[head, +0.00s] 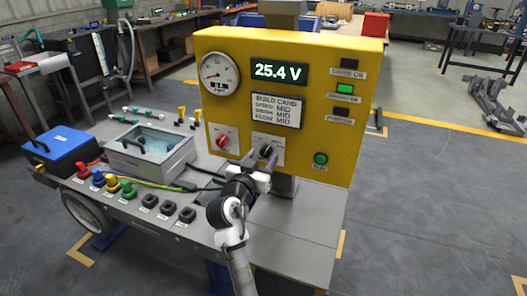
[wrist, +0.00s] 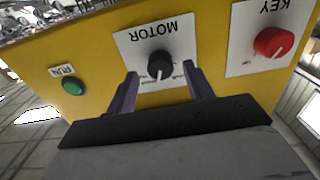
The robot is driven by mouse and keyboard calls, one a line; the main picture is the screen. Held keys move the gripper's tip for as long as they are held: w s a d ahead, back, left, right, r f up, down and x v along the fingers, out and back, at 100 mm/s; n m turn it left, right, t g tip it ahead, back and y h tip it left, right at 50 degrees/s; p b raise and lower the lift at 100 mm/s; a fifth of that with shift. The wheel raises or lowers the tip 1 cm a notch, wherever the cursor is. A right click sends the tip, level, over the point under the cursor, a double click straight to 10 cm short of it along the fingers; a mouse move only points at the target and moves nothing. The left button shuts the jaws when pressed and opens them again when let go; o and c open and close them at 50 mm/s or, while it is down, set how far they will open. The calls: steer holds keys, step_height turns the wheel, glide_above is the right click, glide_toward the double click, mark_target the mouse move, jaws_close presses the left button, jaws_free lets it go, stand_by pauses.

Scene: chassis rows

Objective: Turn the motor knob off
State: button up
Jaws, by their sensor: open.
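The black motor knob (wrist: 160,65) sits on a white plate (wrist: 143,43) lettered MOTOR on the yellow panel, upside down in the wrist view. In the head view the knob (head: 267,150) shows just behind my gripper. My gripper (wrist: 159,80) is open, with one purple finger on each side of the knob's lower part in the wrist view. I cannot tell if either finger touches it. The white pointer mark on the knob points toward the fingers in the wrist view. The plate's position lettering is partly hidden by a finger.
A red key knob (wrist: 274,42) and a green RUN button (wrist: 73,87) flank the motor plate. The yellow panel (head: 349,150) carries a gauge (head: 219,74), a 25.4 V display (head: 279,71) and a lit green lamp (head: 345,89). Cables and plugs lie on the cart left of my arm.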

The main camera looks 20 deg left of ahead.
steer(key=shift+w, duration=1.05)
steer(key=c, duration=1)
